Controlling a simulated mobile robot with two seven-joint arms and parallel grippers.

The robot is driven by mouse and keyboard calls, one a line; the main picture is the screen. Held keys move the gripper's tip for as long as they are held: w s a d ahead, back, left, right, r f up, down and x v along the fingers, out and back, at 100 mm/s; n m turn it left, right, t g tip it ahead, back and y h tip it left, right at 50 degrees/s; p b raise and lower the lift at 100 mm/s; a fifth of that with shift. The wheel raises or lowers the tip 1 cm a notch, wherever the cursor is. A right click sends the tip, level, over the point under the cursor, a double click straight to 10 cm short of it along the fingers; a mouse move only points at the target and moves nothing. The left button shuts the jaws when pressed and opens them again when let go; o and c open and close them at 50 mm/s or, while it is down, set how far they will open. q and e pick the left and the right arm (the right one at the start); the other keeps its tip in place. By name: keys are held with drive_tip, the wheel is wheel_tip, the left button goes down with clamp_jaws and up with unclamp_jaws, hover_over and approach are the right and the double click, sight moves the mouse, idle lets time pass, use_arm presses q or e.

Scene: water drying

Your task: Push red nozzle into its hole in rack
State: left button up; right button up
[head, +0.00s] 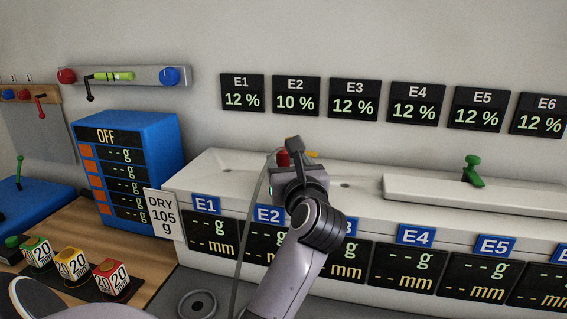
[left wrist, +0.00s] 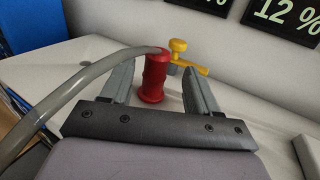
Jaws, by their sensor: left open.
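The red nozzle (head: 283,158) stands upright at the white rack (head: 220,166), partly hidden behind my left gripper (head: 295,150) in the head view. In the left wrist view the red nozzle (left wrist: 153,78) is between the two open fingers of my left gripper (left wrist: 160,88), with gaps visible on both sides. A grey hose (left wrist: 75,92) curves left from its top. The nozzle's lower end meets the white surface; I cannot tell how deep it sits in a hole. My right gripper is not in view.
A yellow nozzle or valve (left wrist: 180,50) stands just behind the red nozzle. A blue scale box (head: 155,140) and several colored cubes stand left. The rack's middle top is mostly clear.

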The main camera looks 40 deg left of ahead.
use_arm(q)
drive_tip(key=shift+p+x, duration=0.55)
drive_tip(key=shift+x, duration=2.35)
drive_tip(key=shift+s+a, duration=0.1)
drive_tip(key=shift+s, duration=0.05)
drive_tip(key=c, duration=1)
